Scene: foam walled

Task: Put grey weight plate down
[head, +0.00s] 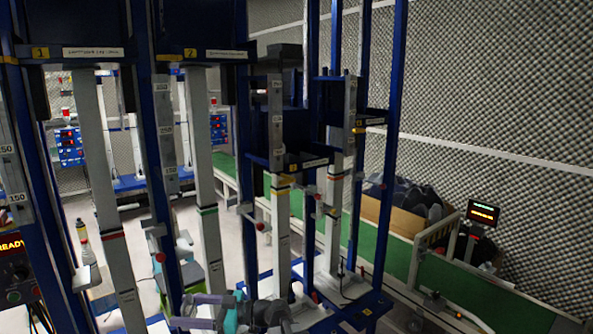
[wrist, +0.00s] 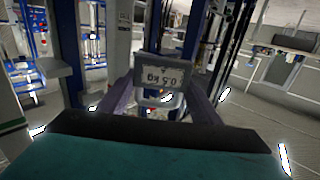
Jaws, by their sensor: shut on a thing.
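The grey weight plate (wrist: 163,76) is in the wrist view, a small grey block with a pale label that reads upside down as 0.5 kg. My gripper (wrist: 164,92) is shut on it, with one purple-grey finger on each side. In the head view my gripper (head: 185,311) is low at the bottom, pointing left, in front of the blue-framed rigs. I cannot clearly make out the plate there. The wrist view does not show whether anything is touching the plate's underside.
Tall blue frames with grey columns (head: 207,190) stand close in front and to the right. A blue base frame (head: 360,312) lies right of my gripper. Behind is a green conveyor (head: 395,255), with a cardboard box (head: 376,210) of dark items and a small display (head: 482,212).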

